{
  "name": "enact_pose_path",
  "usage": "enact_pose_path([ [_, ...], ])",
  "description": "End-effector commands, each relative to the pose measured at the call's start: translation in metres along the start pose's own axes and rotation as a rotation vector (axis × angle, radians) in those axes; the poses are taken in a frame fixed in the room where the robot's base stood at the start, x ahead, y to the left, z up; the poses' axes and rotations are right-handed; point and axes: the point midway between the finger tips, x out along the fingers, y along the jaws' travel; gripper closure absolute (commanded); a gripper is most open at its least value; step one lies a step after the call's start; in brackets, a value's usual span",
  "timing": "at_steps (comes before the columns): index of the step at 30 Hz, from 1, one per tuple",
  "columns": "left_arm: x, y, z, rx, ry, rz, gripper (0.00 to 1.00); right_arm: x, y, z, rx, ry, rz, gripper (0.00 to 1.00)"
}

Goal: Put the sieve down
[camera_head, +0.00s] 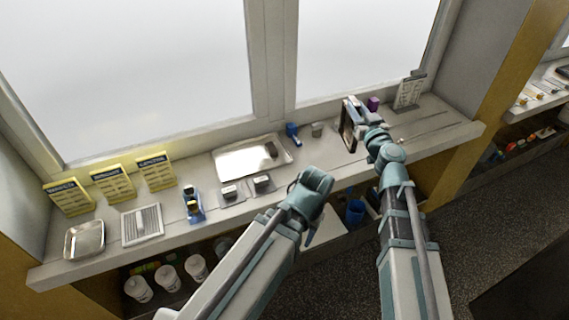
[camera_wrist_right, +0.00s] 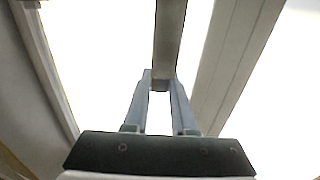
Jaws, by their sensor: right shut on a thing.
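The sieve (camera_head: 348,127) is a dark-framed piece held on edge, close to upright, over the right part of the sill counter. My right gripper (camera_head: 361,126) is shut on its rim. In the right wrist view the rim (camera_wrist_right: 169,40) shows as a grey-brown bar running up from between the fingertips (camera_wrist_right: 160,82). The sieve's mesh cannot be made out, and I cannot tell whether its lower edge touches the counter. My left arm (camera_head: 312,187) reaches in over the front edge, but its gripper fingers are not visible.
A shiny metal tray (camera_head: 226,164) lies mid-counter, with a blue item (camera_head: 292,133) and a grey cup (camera_head: 317,130) beyond it. A purple block (camera_head: 373,104) and a sign (camera_head: 409,92) stand at right. Yellow cards (camera_head: 113,183) and a steel pan (camera_head: 70,241) are left.

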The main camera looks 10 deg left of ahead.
Motion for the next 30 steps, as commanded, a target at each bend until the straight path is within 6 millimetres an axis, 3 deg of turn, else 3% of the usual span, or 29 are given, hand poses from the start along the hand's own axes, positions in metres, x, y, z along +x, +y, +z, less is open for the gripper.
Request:
enact_pose_path([
  [1,0.016,0.002,-0.001,0.000,0.000,0.000,0.50,-0.019,0.007,0.016,0.001,0.000,-0.034,1.00],
  [6,0.034,0.003,-0.002,0.000,0.000,0.000,0.50,-0.059,0.014,0.034,0.001,0.000,-0.155,1.00],
  [9,0.039,0.004,-0.002,0.000,0.000,0.000,0.50,-0.074,0.014,0.039,0.001,0.001,-0.203,1.00],
  [14,0.040,0.004,-0.002,0.000,0.000,0.000,0.50,-0.082,0.014,0.040,0.001,0.001,-0.234,1.00],
  [20,0.042,0.004,-0.002,0.000,0.000,0.000,0.50,-0.067,0.000,0.042,0.001,0.001,-0.239,1.00],
  [30,0.050,0.005,-0.003,0.000,0.000,0.000,0.50,-0.004,-0.059,0.051,0.000,0.001,-0.238,1.00],
])
